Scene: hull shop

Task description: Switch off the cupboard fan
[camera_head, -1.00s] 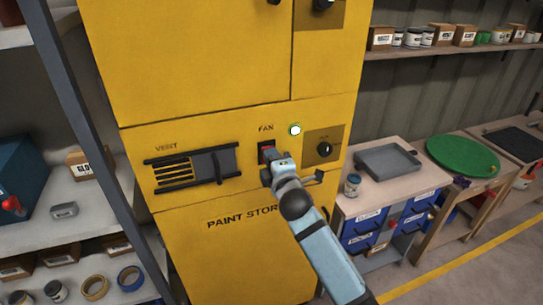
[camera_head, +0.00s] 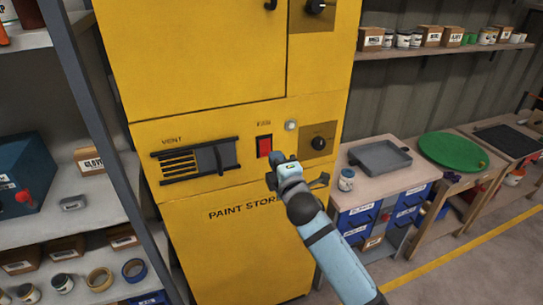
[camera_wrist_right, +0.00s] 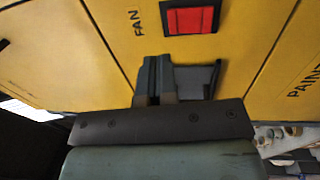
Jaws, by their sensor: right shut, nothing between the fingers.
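The yellow paint storage cupboard (camera_head: 240,225) stands in the middle of the head view. Its fan switch (camera_head: 264,146) is a red rocker in a black frame under the FAN label; it also shows in the right wrist view (camera_wrist_right: 189,17). The small round lamp (camera_head: 291,126) beside the label looks pale and unlit. My right gripper (camera_head: 272,183) is shut and empty, below the switch and apart from it in the head view. In the right wrist view its fingers (camera_wrist_right: 155,80) are together just short of the switch. My left gripper is not in view.
A vent slider (camera_head: 213,157) is left of the switch and a dark knob (camera_head: 319,143) is right of it. A grey shelf (camera_head: 90,205) with boxes stands at the left. A bench (camera_head: 375,182) with a grey tray stands at the right.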

